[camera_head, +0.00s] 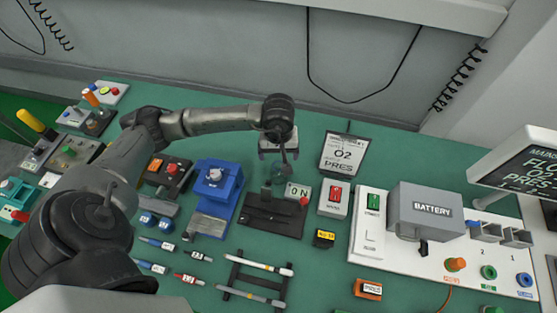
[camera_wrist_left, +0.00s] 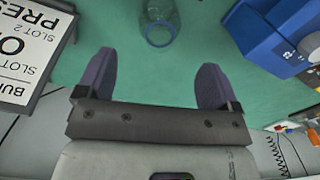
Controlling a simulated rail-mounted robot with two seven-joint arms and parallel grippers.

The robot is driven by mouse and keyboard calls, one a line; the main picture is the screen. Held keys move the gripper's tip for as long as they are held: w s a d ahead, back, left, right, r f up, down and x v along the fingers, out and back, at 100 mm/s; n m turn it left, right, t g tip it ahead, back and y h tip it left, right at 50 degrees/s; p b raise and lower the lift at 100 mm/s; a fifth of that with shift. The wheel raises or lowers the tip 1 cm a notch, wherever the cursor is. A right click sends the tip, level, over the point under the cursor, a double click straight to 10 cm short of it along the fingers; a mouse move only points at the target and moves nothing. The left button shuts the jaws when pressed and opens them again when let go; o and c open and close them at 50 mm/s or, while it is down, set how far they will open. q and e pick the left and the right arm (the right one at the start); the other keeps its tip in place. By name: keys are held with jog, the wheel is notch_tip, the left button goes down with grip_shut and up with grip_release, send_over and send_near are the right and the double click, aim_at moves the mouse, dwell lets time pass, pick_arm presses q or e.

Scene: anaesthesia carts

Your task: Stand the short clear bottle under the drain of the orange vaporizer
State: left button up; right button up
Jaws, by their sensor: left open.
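The short clear bottle (camera_wrist_left: 158,28) stands on the teal worktop, ahead of my left gripper and between the lines of its two fingers. It is faint in the head view (camera_head: 278,174), just below the gripper. My left gripper (camera_head: 284,158) is open and empty; in the wrist view its two fingers (camera_wrist_left: 157,70) are apart and not touching the bottle. A brown-orange unit with a red knob (camera_head: 168,171) stands to the left, beyond a blue unit (camera_head: 216,180); it looks like the orange vaporizer. Its drain cannot be made out. My right gripper is not in view.
A black stand (camera_head: 270,216) with an ON sign lies just in front of the bottle. An O2 sign (camera_head: 343,155) stands to the right, and the blue unit to the left. Several syringes and a rack (camera_head: 258,278) lie in front. A BATTERY box (camera_head: 428,208) is at right.

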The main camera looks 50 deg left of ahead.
pick_arm(q)
notch_tip(320, 180, up, 2)
jog(key=shift+r, duration=0.65)
jog(key=shift+c, duration=1.2)
